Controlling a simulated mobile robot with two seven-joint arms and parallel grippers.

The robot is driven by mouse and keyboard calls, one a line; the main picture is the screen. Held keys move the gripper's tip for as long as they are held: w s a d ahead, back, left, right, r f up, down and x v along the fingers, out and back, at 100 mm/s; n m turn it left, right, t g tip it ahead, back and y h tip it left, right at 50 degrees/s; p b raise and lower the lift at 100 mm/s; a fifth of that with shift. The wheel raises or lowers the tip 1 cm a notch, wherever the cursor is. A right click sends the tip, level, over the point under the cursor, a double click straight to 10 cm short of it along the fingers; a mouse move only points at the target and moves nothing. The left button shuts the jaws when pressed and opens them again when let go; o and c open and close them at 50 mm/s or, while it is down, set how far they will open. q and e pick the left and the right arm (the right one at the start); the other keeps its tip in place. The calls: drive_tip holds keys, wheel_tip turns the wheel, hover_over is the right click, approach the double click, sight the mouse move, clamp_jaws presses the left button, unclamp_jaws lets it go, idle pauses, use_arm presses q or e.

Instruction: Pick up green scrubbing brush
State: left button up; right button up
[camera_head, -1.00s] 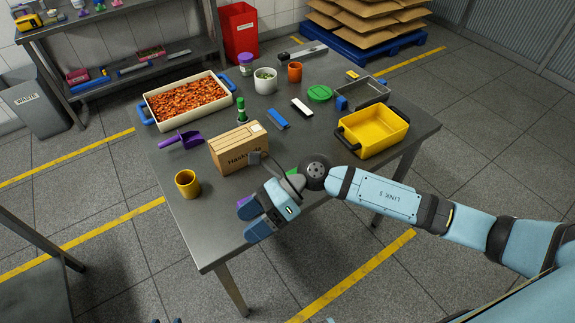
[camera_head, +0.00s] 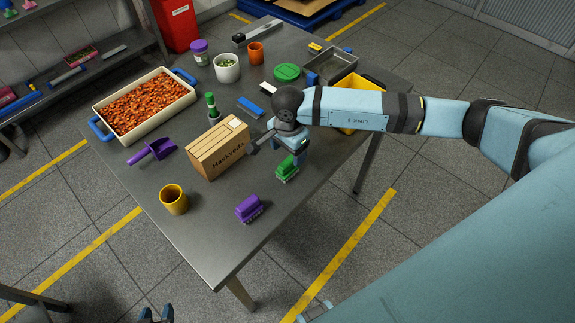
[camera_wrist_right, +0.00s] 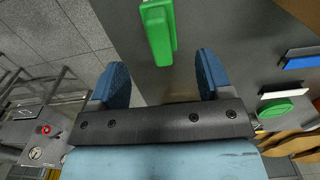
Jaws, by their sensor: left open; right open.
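The green scrubbing brush (camera_head: 287,168) lies on the metal table, to the right of the cardboard box and near the table's right edge. My right gripper (camera_head: 293,153) is open and just above and behind the brush. In the right wrist view the green brush (camera_wrist_right: 159,36) shows ahead of the gap between the two blue fingers (camera_wrist_right: 162,78), roughly in line with it. Nothing is between the fingers. My left gripper (camera_head: 157,315) shows only partly at the bottom edge, open and away from the table.
A purple brush (camera_head: 249,208) lies nearer the front edge. The cardboard box (camera_head: 218,150) stands left of my right gripper. A yellow cup (camera_head: 174,199) and purple scoop (camera_head: 153,150) are further left. A yellow tub (camera_head: 365,83) is partly behind my arm.

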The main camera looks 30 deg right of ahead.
sight(288, 161)
wheel_tip(288, 161, down, 3)
drive_tip(key=shift+a, duration=0.1)
wheel_tip(288, 161, down, 4)
drive_tip(key=shift+f+p, duration=0.1)
drive_tip(key=shift+p, duration=0.85)
drive_tip(key=shift+f, duration=0.55)
drive_tip(key=c, duration=1)
